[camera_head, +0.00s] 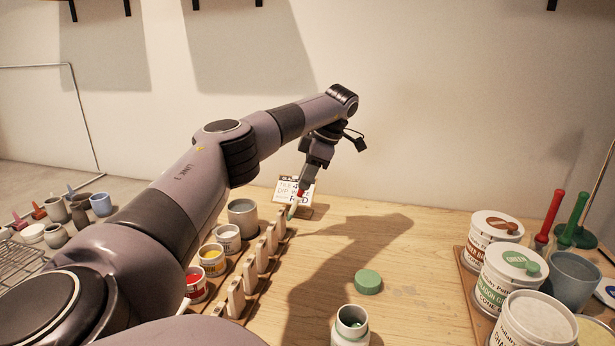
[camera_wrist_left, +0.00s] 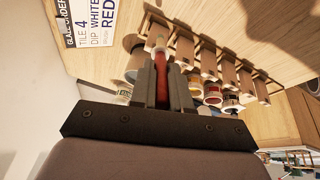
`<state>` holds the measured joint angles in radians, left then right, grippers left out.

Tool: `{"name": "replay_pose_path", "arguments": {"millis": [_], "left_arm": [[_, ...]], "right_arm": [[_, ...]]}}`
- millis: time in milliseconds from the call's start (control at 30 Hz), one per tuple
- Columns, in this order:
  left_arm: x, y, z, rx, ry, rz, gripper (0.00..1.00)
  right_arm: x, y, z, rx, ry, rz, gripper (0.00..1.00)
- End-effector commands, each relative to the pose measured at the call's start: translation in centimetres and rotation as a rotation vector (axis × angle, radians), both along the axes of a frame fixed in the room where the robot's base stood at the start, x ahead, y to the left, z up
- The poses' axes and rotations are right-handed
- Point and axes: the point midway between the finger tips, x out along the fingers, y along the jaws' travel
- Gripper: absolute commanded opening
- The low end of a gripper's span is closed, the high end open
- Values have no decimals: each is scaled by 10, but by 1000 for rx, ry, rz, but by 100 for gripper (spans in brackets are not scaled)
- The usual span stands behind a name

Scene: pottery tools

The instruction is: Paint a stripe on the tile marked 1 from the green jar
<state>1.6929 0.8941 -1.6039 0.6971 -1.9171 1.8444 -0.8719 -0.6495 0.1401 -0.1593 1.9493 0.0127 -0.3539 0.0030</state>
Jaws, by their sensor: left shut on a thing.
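My left gripper (camera_head: 306,178) is shut on a brush with a red handle (camera_head: 300,193), above the far end of the tile rack. In the left wrist view the red handle (camera_wrist_left: 160,62) sits between the fingers (camera_wrist_left: 161,85), with its pale end near the far tile. A row of upright pale tiles (camera_head: 249,276) stands in a wooden rack; their numbers cannot be read, so I cannot tell which is tile 1. An open jar (camera_head: 350,330) with some green inside stands at the front centre. A green lid (camera_head: 368,282) lies on the table behind it.
White, yellow and red jars (camera_head: 212,260) and a grey cup (camera_head: 242,217) line the rack's left side. A card (camera_head: 294,191) reading "TILE 4 DIP WHITE RED" stands behind. Large tubs, one labelled GREEN (camera_head: 512,275), crowd the right.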

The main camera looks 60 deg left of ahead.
Motion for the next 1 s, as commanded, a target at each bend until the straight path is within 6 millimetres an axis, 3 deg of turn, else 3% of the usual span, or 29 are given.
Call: {"name": "replay_pose_path", "arguments": {"millis": [1000], "left_arm": [[-5,5,1,0,0,0,0]], "right_arm": [[0,0,0,0,0,0,90]]}}
